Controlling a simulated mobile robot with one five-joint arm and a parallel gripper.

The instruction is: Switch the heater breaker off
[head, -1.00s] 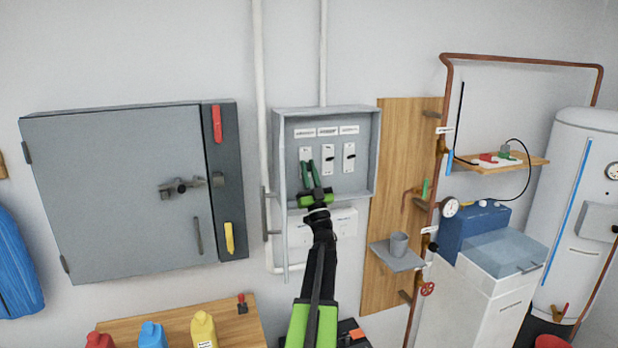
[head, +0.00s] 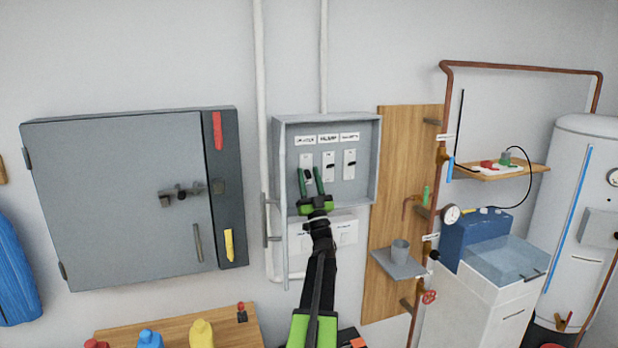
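The open grey breaker box (head: 365,190) hangs on the wall in the middle of the head view. Inside it are three white breakers in a row: the left breaker (head: 308,158), the middle breaker (head: 328,158) and the right breaker (head: 349,157). White labels (head: 328,139) sit above them, too small to read surely. My gripper (head: 311,171) points up into the box, with its green fingers apart and nothing seen between them. The fingertips overlap the lower part of the left breaker and partly hide its switch. Contact cannot be told.
The box's thin open door (head: 284,220) stands edge-on left of my gripper. A large grey cabinet (head: 110,200) is further left. A wooden board with a small shelf and grey cup (head: 399,250) is on the right. Bottles stand on a bench (head: 240,335) below.

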